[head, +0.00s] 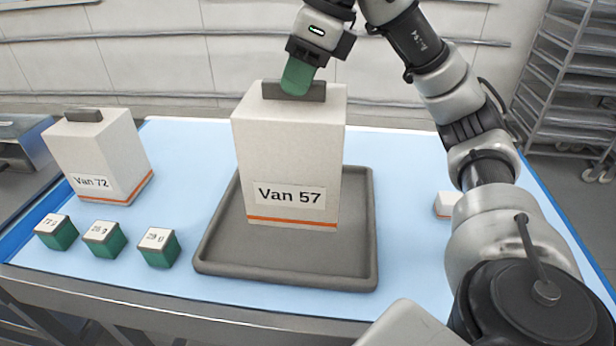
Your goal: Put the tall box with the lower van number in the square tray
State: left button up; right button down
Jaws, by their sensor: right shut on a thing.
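The tall white box labelled Van 57 (290,160) is upright over the dark grey square tray (290,272). My right gripper (297,88) is shut on the dark handle on its top. I cannot tell whether the box's base touches the tray floor or hangs just above it. The other tall white box, labelled Van 72 (97,155), stands on the table at the left, with a dark handle on top and an orange stripe near its base. My left gripper is not in view.
Several small green blocks with white tops, one (103,240) in the middle, sit at the front left of the blue table (190,140). A small white block (445,205) is partly hidden behind my right arm. A rack (570,80) stands beyond the table at the right.

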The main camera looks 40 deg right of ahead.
jog(key=w+f, duration=0.2)
jog(key=w, duration=0.3)
jog(key=shift+a+f, duration=0.2)
jog(key=shift+f, duration=0.2)
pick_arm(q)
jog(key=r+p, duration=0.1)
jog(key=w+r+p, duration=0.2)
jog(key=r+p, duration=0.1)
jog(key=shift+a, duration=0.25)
pick_arm(e)
jog(key=w+f, duration=0.7)
jog(key=f, duration=0.1)
jog(key=shift+w+f, duration=0.15)
jog(key=shift+f, duration=0.05)
jog(key=shift+f, duration=0.15)
jog(key=c, duration=1)
grip_release()
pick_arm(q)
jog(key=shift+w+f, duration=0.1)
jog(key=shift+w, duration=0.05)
